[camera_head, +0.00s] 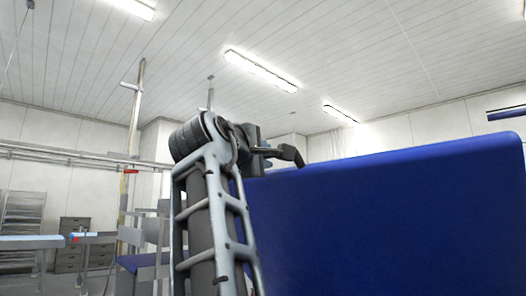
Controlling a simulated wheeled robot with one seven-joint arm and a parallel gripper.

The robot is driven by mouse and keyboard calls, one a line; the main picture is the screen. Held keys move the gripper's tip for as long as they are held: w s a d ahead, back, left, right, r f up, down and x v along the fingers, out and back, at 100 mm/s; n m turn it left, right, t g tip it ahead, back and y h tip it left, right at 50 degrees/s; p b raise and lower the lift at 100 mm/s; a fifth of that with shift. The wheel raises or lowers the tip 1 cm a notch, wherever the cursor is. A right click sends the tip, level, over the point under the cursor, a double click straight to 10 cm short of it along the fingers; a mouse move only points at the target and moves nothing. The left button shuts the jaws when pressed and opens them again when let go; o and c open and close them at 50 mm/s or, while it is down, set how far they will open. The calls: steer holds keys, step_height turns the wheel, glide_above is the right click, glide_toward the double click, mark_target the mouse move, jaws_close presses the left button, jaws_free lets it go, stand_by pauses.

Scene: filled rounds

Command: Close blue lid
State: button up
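A large blue panel (390,225), which looks like the blue lid, fills the lower right of the view. It stands up steeply, with its rounded top edge rising slightly toward the right. My arm rises in front of the panel's left side. My gripper (292,155) is dark and sits at the panel's upper left corner, at about the height of its top edge. Its fingers are small and seen from the side, so I cannot tell whether they are open or touch the panel. Whatever is behind or below the panel is hidden.
Blue-topped tables (30,242) and a grey drawer cabinet (70,245) stand far off at the left. A grey frame with blue parts (145,262) stands left of my arm. A blue-edged object (506,113) shows at the right edge. The space above the panel is clear.

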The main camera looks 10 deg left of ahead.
steer(key=shift+w, duration=0.2)
steer(key=shift+d, duration=0.1)
jaws_close()
